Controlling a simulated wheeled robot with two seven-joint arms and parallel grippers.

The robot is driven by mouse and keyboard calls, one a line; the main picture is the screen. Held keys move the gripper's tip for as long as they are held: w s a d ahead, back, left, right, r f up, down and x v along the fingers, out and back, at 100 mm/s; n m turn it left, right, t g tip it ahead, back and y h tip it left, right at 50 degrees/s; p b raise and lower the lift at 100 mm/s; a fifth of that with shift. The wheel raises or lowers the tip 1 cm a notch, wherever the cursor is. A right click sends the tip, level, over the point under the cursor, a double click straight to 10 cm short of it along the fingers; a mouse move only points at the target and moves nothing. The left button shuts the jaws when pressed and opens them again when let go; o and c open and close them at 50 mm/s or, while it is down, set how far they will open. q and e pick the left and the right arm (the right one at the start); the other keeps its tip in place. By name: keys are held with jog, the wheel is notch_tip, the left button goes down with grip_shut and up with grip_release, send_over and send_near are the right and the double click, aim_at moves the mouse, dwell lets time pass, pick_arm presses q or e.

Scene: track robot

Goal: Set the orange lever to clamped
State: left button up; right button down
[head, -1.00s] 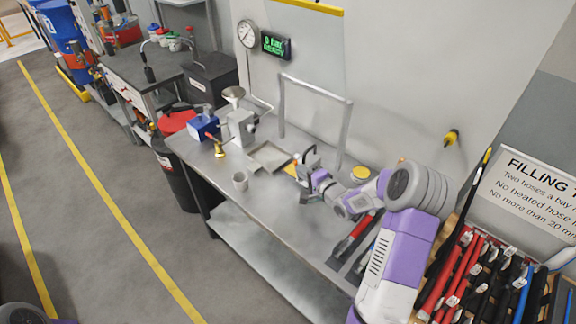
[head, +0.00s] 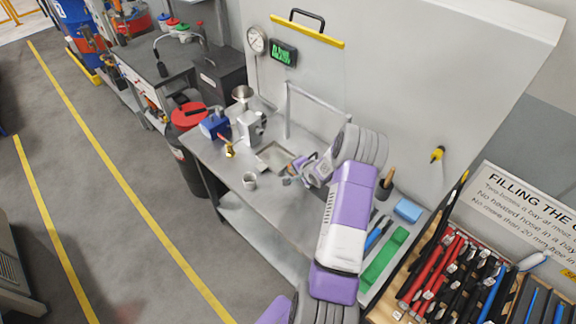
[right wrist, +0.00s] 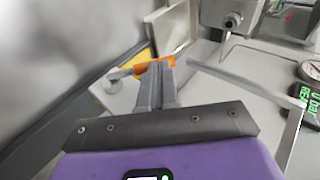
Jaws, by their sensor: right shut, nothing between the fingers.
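The orange lever (right wrist: 160,63) shows in the right wrist view as a small orange piece at my fingertips. The fingers hide part of it, and I cannot tell its setting or whether they touch it. A yellow patch (right wrist: 137,58) lies just left of it. My right gripper (right wrist: 155,70) is shut and empty. In the head view my right gripper (head: 287,179) is low over the bench, just right of the shallow tray (head: 274,155); my wrist and arm hide much of the spot there. My left gripper is not in view.
A grey frame (head: 288,110) stands behind the tray. A gauge (head: 256,40) and a green display (head: 284,52) are on the wall.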

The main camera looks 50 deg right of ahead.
jog(key=shift+w+f, duration=0.1)
jog(key=shift+w, duration=0.3)
dwell(0.3)
jog(key=s+a+r+p, duration=0.3)
jog(key=s+r, duration=0.4)
jog(key=r, duration=0.4)
jog(key=shift+a+r+p, duration=0.2)
jog(key=shift+r+p, duration=0.15)
jog(key=shift+p, duration=0.1)
